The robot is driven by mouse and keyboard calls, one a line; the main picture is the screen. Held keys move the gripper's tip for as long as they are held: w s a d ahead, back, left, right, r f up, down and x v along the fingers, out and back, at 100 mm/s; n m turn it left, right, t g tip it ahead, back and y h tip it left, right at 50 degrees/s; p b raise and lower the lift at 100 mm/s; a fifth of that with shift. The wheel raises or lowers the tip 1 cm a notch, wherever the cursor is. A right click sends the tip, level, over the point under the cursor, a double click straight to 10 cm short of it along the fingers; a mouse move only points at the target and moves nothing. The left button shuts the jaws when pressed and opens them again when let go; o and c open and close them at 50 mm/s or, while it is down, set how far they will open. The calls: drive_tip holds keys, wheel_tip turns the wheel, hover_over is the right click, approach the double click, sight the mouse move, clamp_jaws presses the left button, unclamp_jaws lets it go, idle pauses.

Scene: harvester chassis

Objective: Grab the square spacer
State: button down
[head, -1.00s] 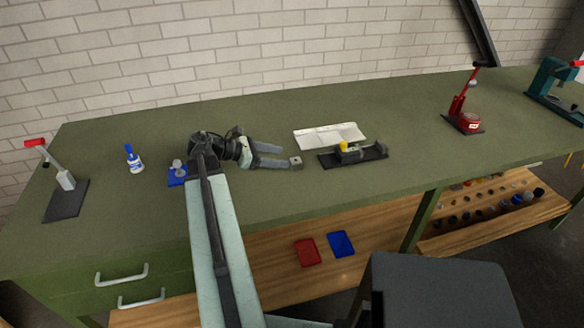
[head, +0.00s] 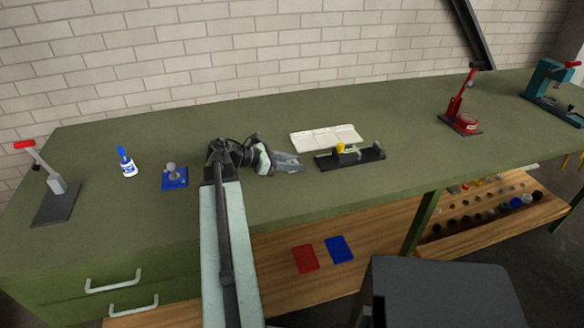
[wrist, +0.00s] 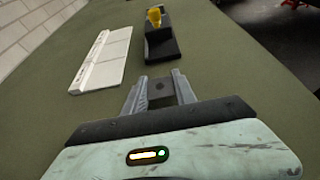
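A black fixture with a yellow knob (head: 340,148) stands just right of my gripper, with a white tray (head: 326,138) behind it. A blue-based part (head: 174,181) and glue bottle (head: 127,163) stand left. A red press (head: 463,115) is far right. Bench front is clear.

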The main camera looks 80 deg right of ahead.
wheel_tip(320, 180, up, 10)
drive_tip(key=p, duration=1)
